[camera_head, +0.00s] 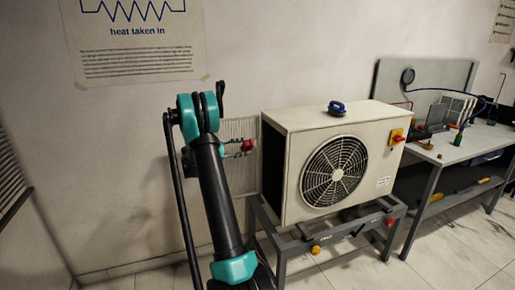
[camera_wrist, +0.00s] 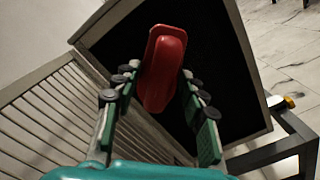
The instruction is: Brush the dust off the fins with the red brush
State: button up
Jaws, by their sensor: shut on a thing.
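The red brush (camera_wrist: 162,68) is held between the green-padded fingers of my gripper (camera_wrist: 160,105) in the wrist view. Its bristles are not visible. In the head view the brush (camera_head: 247,145) is small, at the gripper's tip, beside the left end of the white fan unit (camera_head: 292,170). In the wrist view a dark framed panel (camera_wrist: 215,75) on that end lies behind the brush. I cannot tell whether they touch. No separate fins or dust can be made out on the dark panel.
A pale slatted panel (camera_wrist: 45,120) stands beside the unit, near the wall. A blue-handled object (camera_head: 336,107) lies on top of the unit. A red and yellow switch (camera_head: 397,134) is on its front. A grey metal stand (camera_head: 325,238) supports it. A workbench (camera_head: 450,150) stands right.

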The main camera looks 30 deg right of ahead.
jog(key=s+f, duration=0.4)
jog(key=f, duration=0.6)
jog(key=shift+x, duration=2.95)
jog(key=shift+x, duration=1.05)
jog(key=shift+w+r, duration=1)
jog(key=shift+r, duration=4.65)
jog(key=shift+w+d+f, duration=0.1)
jog(key=shift+d+f, duration=0.05)
jog(key=shift+f, duration=2.7)
jog(key=shift+d+f, duration=0.1)
jog(key=shift+f, duration=2.8)
